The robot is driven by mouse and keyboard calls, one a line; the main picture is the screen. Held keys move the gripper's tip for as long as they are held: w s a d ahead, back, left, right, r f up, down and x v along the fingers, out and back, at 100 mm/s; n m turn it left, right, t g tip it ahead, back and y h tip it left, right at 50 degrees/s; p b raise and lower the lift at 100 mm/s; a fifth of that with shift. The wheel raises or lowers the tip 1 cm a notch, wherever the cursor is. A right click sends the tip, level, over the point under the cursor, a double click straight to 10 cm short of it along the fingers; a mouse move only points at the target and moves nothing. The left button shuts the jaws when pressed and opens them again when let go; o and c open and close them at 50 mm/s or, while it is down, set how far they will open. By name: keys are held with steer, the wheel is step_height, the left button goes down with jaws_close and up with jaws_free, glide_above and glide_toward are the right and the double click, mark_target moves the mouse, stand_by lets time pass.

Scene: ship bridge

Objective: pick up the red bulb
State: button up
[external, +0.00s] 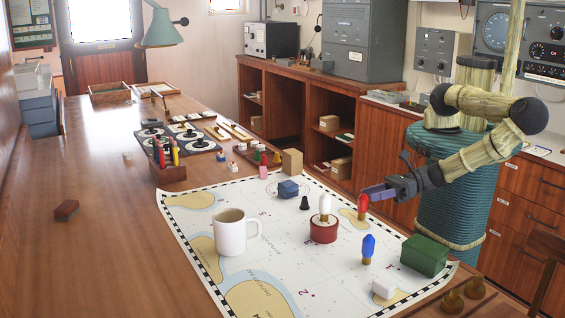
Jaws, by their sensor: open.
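The red bulb (362,206) stands upright on the sea chart, near its right edge, with its coloured glass on top and a brass-coloured base. My gripper (371,193) is level with the upper part of the red bulb, with its fingers pointing left toward it. The fingertips appear beside or around the bulb in this view; the depth between them cannot be told. The gripper is open. The far side of the bulb is hidden.
A white bulb (324,205) stands on a dark red round holder (323,232) left of the red bulb. A blue bulb (368,249) stands in front, near a green box (424,255). A white mug (232,232) stands further left on the chart (290,264).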

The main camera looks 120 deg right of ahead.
mark_target(363, 202)
steer(key=a+n+y, duration=0.1)
steer(key=a+n+t, duration=0.1)
steer(key=n, duration=0.1)
steer(key=a+n+t+y, duration=0.1)
steer(key=shift+s+a+r+n+y, duration=0.2)
steer(key=shift+s+a+n+y, duration=0.1)
steer(key=shift+w+r, duration=0.1)
steer(key=shift+w, duration=0.45)
steer(key=shift+w+d+p, duration=0.15)
steer(key=shift+w+p, duration=0.2)
steer(key=shift+w, duration=0.4)
steer(key=w, duration=0.1)
steer(key=w+p, duration=0.1)
steer(key=w, duration=0.1)
steer(key=w+p, duration=0.1)
steer(key=w, duration=0.1)
steer(key=shift+d, duration=0.35)
